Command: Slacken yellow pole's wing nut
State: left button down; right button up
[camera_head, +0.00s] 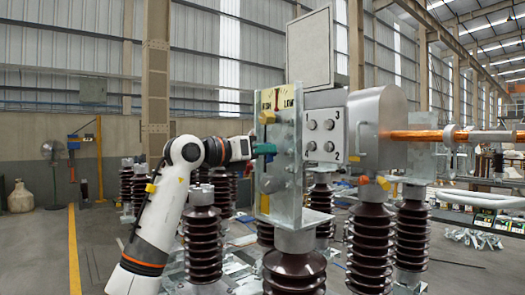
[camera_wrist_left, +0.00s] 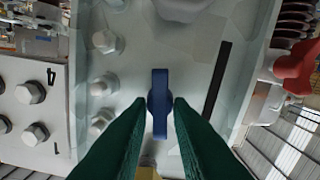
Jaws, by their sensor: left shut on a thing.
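My left gripper (camera_head: 268,151) reaches in from the left to the upright metal plate (camera_head: 287,180) under the yellow HIGH/LOW label (camera_head: 278,99). In the left wrist view its green fingertips (camera_wrist_left: 160,106) are shut on a narrow blue wing nut (camera_wrist_left: 160,90), seen end-on against the plate. In the head view the fingers hide this nut. A yellow piece (camera_head: 265,203) shows low on the plate's edge; I cannot tell whether it is the yellow pole. My right gripper is out of view.
A grey box with numbered bolts (camera_head: 324,134) stands right of the plate. A metal housing (camera_head: 379,127) with a copper rod (camera_head: 420,135) is beyond it. Brown ribbed insulators (camera_head: 295,271) stand below and around. In the wrist view a red part (camera_wrist_left: 297,66) is at the right.

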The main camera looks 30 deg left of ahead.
pick_arm(q)
jog(key=n, duration=1.6)
jog(key=f+n, duration=0.1)
jog(key=n, duration=0.7)
jog(key=shift+w+a+f+n, duration=0.1)
jog(key=shift+a+n, duration=0.05)
jog(key=shift+n, duration=0.25)
jog(key=shift+f+n, duration=0.1)
jog(key=shift+n, duration=1.8)
jog(key=c, duration=1.3)
grip_release()
